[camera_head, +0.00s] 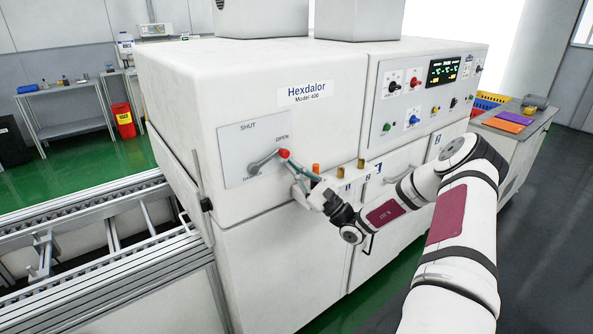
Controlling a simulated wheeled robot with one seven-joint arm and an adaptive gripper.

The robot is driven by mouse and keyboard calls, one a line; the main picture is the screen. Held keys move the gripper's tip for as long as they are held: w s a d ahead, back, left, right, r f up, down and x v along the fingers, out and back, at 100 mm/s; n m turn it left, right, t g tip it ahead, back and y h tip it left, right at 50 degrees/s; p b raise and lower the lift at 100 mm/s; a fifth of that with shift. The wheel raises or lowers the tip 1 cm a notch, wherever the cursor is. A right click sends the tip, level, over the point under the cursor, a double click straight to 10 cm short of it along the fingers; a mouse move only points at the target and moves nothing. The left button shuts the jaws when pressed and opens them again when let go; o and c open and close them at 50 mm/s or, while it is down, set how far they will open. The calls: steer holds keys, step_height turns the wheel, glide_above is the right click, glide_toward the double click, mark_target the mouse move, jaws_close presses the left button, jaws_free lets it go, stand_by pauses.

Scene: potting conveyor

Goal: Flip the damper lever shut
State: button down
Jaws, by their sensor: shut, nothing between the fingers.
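The damper lever (264,160) is a grey bar with a red knob (284,154) on a grey plate (229,141) on the front of the white machine. The bar runs right and slightly up from its pivot, with the knob just below the word OPEN. The word SHUT is at the plate's upper part. My gripper (291,168) reaches in from the lower right, its fingers shut and empty. Its tips are close below and right of the knob; I cannot tell whether they touch it.
The machine (250,80) carries a control panel (421,97) right of the lever. Small brass-coloured fittings (316,169) stand close right of my gripper. A conveyor (95,250) runs at the left. A side table (516,126) with coloured sheets stands at the right.

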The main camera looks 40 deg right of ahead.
steer(key=shift+r, duration=0.1)
steer(key=shift+r+n+g+y, duration=0.2)
steer(key=shift+n+g+y, duration=0.1)
steer(key=shift+n, duration=0.3)
steer(key=shift+r+n+g+y+p, duration=0.25)
steer(key=shift+n+g+y+p, duration=0.1)
steer(key=shift+n, duration=0.15)
steer(key=shift+a+r+n+g+p, duration=0.95)
steer(key=shift+r+n+g+p, duration=0.5)
steer(key=shift+n, duration=0.85)
steer(key=shift+a+r+n+g+p, duration=1.1)
steer(key=shift+r+n+g, duration=0.65)
steer(key=shift+n, duration=0.55)
steer(key=shift+a+r+n+g+p, duration=0.85)
steer(key=shift+r+n+g+p, duration=0.75)
steer(key=shift+n, duration=0.7)
steer(key=shift+r+t, duration=0.1)
steer(key=shift+t, duration=0.15)
